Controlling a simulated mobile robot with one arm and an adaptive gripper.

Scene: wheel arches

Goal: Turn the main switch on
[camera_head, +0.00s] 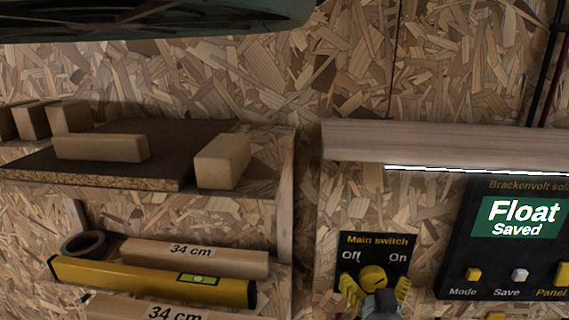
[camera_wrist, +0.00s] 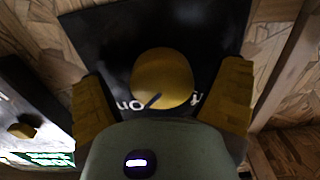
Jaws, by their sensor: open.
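The main switch panel (camera_head: 349,254) is a black plate labelled "Main switch", with "Off" at left and "On" at right. Its round yellow knob (camera_head: 372,275) shows between the fingers of my gripper (camera_head: 376,288). In the wrist view the knob (camera_wrist: 163,76) sits between the two yellow fingers of my gripper (camera_wrist: 162,84), with a visible gap on each side. The panel's lettering appears upside down there and is partly hidden by my gripper. A dark mark on the knob slants to the lower left, toward the "On" lettering. The gripper is open and holds nothing.
A black solar control box (camera_head: 457,240) at right reads "Float Saved" and has buttons below. A wooden ledge (camera_head: 440,146) juts out above the switch. Shelves at left hold wooden blocks (camera_head: 222,161), a yellow level (camera_head: 150,281) and tape (camera_head: 83,243).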

